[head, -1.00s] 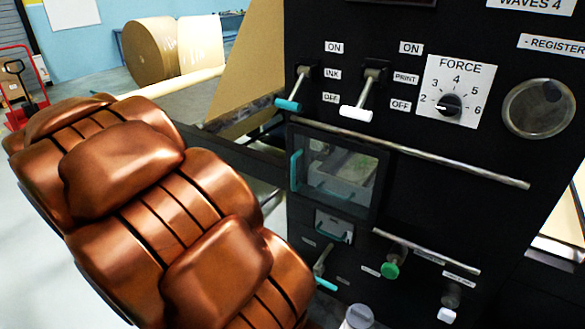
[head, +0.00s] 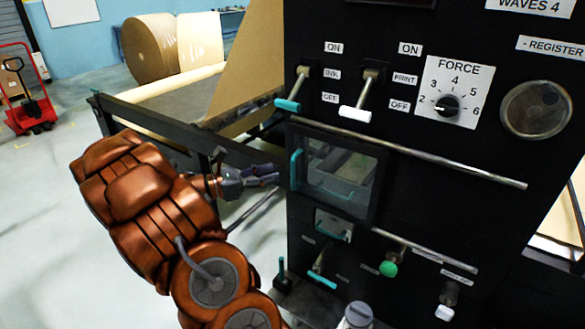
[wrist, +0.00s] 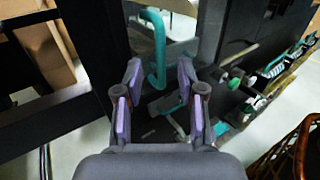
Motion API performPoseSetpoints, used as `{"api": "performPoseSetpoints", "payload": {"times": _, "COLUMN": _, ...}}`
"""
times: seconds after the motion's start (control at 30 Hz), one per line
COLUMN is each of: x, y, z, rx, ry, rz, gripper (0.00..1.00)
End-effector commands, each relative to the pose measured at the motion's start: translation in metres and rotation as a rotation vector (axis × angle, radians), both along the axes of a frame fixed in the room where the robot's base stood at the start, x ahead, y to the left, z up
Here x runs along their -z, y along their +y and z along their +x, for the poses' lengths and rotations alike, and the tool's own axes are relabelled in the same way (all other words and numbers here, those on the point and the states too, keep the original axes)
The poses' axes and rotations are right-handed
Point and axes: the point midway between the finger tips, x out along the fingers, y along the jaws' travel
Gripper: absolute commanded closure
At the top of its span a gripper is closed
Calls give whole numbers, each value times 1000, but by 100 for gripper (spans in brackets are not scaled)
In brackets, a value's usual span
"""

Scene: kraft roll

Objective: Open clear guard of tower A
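The clear guard (head: 343,178) is a dark-framed see-through panel on the black machine front, and it looks closed. Its teal handle (head: 296,170) stands upright along its left edge. My gripper (head: 268,174) is just left of the handle, at about its height, fingers pointing right. In the wrist view my gripper (wrist: 159,75) is open and empty, its purple-padded fingers spread apart. The teal handle (wrist: 158,48) lies just ahead of the gap between the fingertips, apparently untouched. The clear guard (wrist: 185,48) shows beside it.
A small teal-handled drawer (head: 333,227), another lever (head: 322,280) and a green knob (head: 388,269) sit below. A dark frame beam (head: 180,135) runs behind my arm.

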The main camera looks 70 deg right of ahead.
Motion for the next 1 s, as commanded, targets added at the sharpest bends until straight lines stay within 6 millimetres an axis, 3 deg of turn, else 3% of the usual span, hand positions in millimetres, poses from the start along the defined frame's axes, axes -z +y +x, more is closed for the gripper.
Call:
{"api": "performPoseSetpoints", "payload": {"times": 0.5, "x": -1, "y": -45, "z": -48, "rx": 4, "ry": -1, "rz": 1, "gripper": 61}}
{"api": "performPoseSetpoints", "payload": {"times": 0.93, "x": 0, "y": -51, "z": -53, "rx": 1, "ry": -4, "rz": 1, "gripper": 61}}
{"api": "performPoseSetpoints", "payload": {"times": 1.0, "x": 0, "y": -51, "z": -53, "rx": 1, "ry": -3, "rz": 1, "gripper": 67}}
